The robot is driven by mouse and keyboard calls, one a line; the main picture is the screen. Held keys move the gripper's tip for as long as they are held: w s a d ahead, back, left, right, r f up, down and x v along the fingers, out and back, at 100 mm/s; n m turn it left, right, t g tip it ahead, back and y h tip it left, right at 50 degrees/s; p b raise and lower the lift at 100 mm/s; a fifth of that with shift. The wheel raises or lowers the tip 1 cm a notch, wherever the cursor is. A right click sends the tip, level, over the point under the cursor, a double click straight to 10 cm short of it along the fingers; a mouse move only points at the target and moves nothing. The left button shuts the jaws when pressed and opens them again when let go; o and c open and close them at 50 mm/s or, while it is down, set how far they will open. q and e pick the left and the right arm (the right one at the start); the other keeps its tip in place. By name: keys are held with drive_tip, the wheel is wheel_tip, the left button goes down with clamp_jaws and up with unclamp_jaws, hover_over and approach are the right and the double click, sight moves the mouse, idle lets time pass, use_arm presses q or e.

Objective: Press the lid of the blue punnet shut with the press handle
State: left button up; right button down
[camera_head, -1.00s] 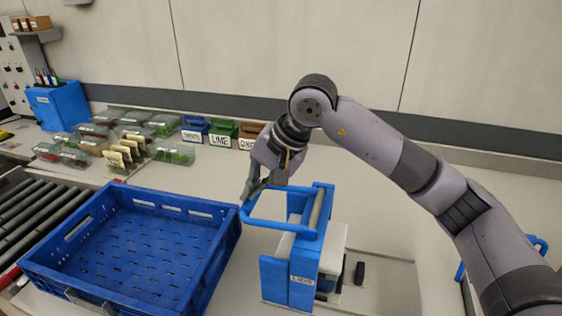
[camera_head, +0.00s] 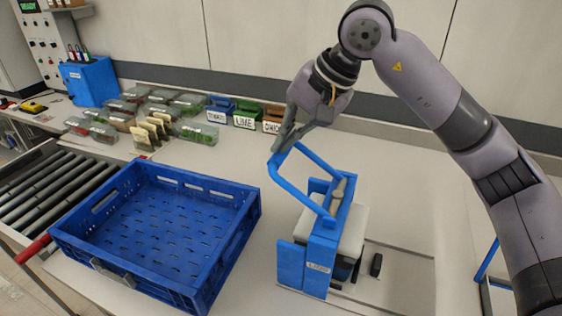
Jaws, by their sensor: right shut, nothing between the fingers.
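The press (camera_head: 318,262) is a blue and white device with a small label on its front, on the table right of the crate. Its press handle (camera_head: 318,160), a blue bar loop, is tilted up to the left from the press top. My right gripper (camera_head: 280,148) is shut and empty, its fingertips at the handle's raised far end, seemingly touching it. I cannot make out the blue punnet or its lid; the press body may hide them. My left gripper is not in view.
An empty blue crate (camera_head: 247,222) stands left of the press, beside a roller conveyor (camera_head: 62,190). Several clear punnets (camera_head: 194,132) and small labelled bins (camera_head: 244,116) stand along the back. A small black object (camera_head: 376,264) lies right of the press. The table behind the press is clear.

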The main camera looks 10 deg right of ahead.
drive_tip(key=shift+s+d+r, duration=0.15)
drive_tip(key=shift+d+r, duration=0.05)
drive_tip(key=shift+r, duration=1.15)
drive_tip(key=shift+s+d+r, duration=0.1)
drive_tip(key=shift+d+r, duration=0.1)
drive_tip(key=shift+r, duration=1.1)
drive_tip(key=shift+f, duration=0.1)
